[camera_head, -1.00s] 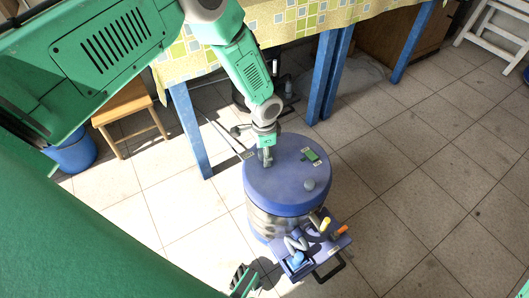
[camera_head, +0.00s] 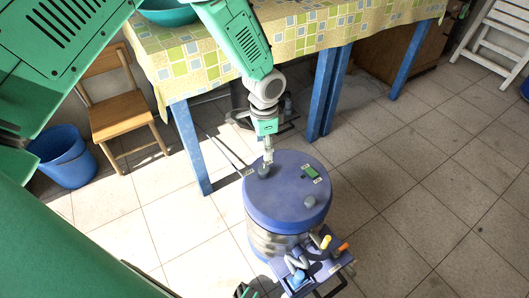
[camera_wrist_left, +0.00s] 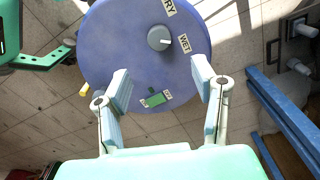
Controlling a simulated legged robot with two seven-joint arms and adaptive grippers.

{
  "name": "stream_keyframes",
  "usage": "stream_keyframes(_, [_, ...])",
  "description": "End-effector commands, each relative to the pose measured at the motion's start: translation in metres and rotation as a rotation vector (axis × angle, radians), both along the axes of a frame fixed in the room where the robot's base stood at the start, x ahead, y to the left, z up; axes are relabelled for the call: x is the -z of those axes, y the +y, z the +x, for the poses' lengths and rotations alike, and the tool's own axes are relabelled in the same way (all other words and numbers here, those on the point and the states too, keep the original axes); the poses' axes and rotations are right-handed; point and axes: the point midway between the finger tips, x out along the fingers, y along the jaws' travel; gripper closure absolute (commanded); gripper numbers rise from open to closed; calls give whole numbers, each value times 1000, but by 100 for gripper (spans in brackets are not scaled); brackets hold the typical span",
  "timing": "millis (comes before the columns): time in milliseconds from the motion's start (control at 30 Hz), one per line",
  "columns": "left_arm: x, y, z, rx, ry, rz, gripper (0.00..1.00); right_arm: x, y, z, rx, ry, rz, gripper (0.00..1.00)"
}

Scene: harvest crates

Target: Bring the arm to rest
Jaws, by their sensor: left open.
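My left gripper (camera_head: 268,157) is open and empty, pointing down just above the left part of a blue barrel's lid (camera_head: 275,215). In the head view a dark knob (camera_head: 263,171) sits on the lid just below the fingertips. In the left wrist view my left gripper (camera_wrist_left: 165,90) has its two pale blue pads spread wide. A grey knob (camera_wrist_left: 159,38) with DRY and WET labels shows beyond them on the lid (camera_wrist_left: 110,50), apart from the pads. A small green panel (camera_wrist_left: 155,99) shows between the pads.
A caddy with tools (camera_head: 310,265) is in front of the barrel. A table with a patterned cloth (camera_head: 300,30) and blue legs stands behind. A wooden chair (camera_head: 120,108) and blue bucket (camera_head: 68,165) are at left.

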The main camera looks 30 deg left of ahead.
Motion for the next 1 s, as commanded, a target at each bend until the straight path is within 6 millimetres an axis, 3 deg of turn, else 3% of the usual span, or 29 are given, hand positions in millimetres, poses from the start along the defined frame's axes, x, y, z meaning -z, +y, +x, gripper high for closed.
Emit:
stream_keyframes(500, [-2, 0, 0, -1, 1, -1, 47, 1, 0, 2, 0, 2, 0, 60])
stream_keyframes(600, [4, -4, -12, -18, 8, -15, 47, -3, 0, 2, 0, 3, 0, 60])
stream_keyframes(667, [13, -9, -31, -48, 18, -35, 47, -8, 0, 2, 0, 3, 0, 60])
stream_keyframes(733, [26, -16, -66, -114, 32, -70, 47, -16, 0, 2, 0, 3, 0, 60])
stream_keyframes(867, [42, -21, -151, -305, 49, -117, 47, -36, 0, 2, 0, 3, 0, 60])
stream_keyframes(1000, [36, -7, -233, -520, 28, -100, 47, -53, 0, 2, 0, 3, 0, 60])
